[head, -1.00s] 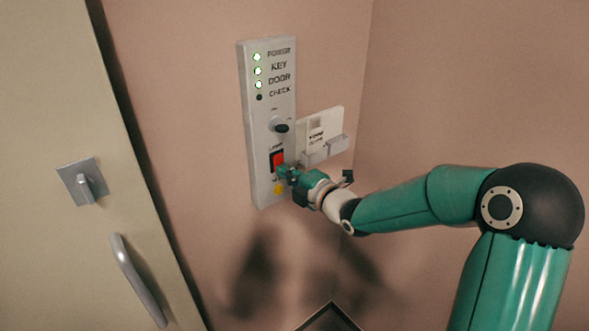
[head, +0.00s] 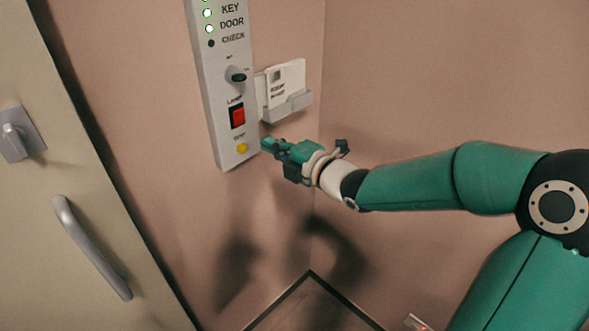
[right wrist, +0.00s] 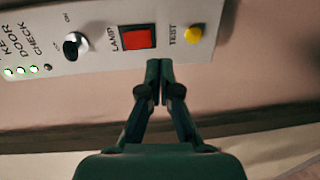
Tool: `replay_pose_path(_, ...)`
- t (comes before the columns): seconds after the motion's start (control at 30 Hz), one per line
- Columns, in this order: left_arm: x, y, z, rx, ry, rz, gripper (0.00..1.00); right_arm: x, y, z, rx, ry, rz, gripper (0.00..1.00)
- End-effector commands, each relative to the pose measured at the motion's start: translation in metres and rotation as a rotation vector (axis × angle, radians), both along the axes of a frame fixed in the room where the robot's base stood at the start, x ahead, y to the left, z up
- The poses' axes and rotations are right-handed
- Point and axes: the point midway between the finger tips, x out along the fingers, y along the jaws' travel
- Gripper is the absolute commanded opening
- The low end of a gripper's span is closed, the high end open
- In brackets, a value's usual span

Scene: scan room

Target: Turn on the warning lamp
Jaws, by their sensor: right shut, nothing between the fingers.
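The grey wall panel (head: 217,96) carries a red rocker switch (head: 237,116) under the label LAMP. A yellow TEST button (head: 242,148) sits below it and a black key knob (head: 237,76) above it. My right gripper (head: 266,145) is shut and empty, just right of the panel near the yellow button, apart from the switch. In the right wrist view the shut fingertips (right wrist: 160,65) point at the panel's edge, between the red switch (right wrist: 137,38) and the yellow button (right wrist: 193,35). My left gripper is not in view. No warning lamp is recognisable.
A holder with a white card (head: 284,85) is on the wall to the right. A pale door with a handle (head: 92,248) stands at the left.

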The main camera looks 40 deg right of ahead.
Motion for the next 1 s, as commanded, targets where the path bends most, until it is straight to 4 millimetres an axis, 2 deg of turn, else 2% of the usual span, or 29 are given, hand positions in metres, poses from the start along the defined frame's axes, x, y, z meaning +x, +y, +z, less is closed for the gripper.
replay_pose_path(0.03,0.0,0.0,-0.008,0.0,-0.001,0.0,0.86,-0.012,-0.002,-0.005,-0.001,-0.001,-0.003,0.0)
replay_pose_path(0.1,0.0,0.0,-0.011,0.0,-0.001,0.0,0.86,-0.025,-0.004,-0.005,-0.001,-0.002,-0.004,0.0)
replay_pose_path(0.33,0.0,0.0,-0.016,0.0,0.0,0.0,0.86,-0.053,-0.006,-0.007,0.0,0.0,-0.002,0.0)
replay_pose_path(1.0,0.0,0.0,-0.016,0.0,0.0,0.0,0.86,-0.056,-0.002,-0.007,0.002,-0.001,0.009,0.0)
